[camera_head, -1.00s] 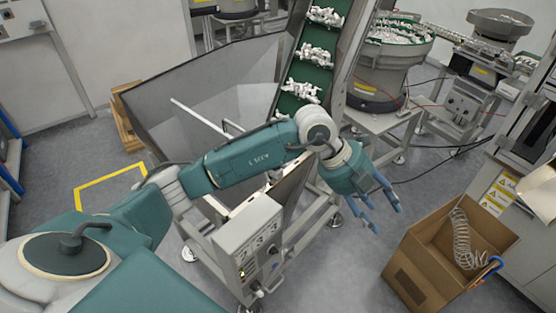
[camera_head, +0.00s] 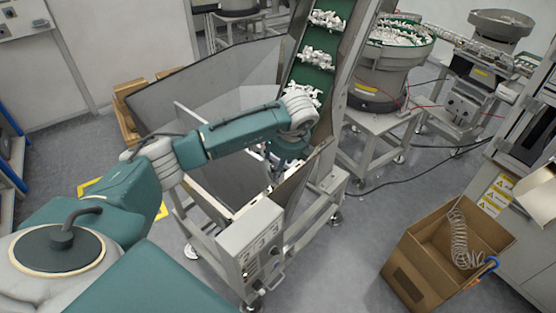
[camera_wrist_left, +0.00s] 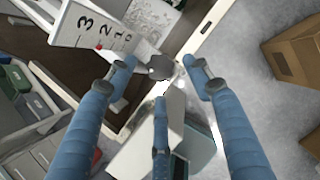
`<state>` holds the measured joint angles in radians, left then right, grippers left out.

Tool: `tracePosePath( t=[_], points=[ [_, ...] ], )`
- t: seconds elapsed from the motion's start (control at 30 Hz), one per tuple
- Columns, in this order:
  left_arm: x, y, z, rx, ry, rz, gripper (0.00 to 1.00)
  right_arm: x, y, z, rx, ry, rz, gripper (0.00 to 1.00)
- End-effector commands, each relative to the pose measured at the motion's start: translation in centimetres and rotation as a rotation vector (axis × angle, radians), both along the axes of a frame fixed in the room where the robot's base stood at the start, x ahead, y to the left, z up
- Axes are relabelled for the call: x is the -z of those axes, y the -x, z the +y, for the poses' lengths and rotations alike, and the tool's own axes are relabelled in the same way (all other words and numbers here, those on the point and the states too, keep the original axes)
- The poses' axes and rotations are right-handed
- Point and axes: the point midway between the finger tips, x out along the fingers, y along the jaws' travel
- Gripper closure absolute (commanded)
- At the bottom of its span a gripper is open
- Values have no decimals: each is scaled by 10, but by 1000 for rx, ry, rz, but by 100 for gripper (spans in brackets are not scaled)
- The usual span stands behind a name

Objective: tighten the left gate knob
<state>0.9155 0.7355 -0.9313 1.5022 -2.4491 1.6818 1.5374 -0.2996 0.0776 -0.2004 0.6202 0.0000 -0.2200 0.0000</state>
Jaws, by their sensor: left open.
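A dark grey rounded knob (camera_wrist_left: 160,68) shows in the left wrist view, beside a white scale plate (camera_wrist_left: 85,28) marked 3, 2, 1, 0 with a small red mark. My left gripper (camera_wrist_left: 160,80) is open, its three blue fingers spread around the knob in the picture. I see no contact, and the distance is hard to tell. In the head view my left gripper (camera_head: 277,172) points down at the hopper's edge beside the conveyor's foot, partly hidden by its own wrist. The knob is not discernible there. My right gripper is not in view.
The grey hopper (camera_head: 225,85) and the inclined conveyor (camera_head: 325,80) carrying white parts stand close to my left arm. A control box (camera_head: 250,245) stands in front. A cardboard box (camera_head: 425,270) with a coiled hose sits at right. Floor between them is clear.

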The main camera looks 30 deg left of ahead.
Motion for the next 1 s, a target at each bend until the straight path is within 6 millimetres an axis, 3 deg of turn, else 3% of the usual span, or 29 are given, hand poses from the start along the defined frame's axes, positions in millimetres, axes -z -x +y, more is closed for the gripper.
tracePosePath(
  t=[0.2, 0.5, 0.73, 1.0],
  points=[
    [17, -4, 6, 0, 1, 0, 49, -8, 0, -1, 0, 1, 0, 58],
    [20, -5, 6, 2, 2, -1, 49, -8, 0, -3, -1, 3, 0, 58],
    [20, -5, 5, 2, 3, -1, 92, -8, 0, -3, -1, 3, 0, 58],
    [21, -4, 5, 24, 4, -1, 92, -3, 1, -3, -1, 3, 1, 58]
  ],
)
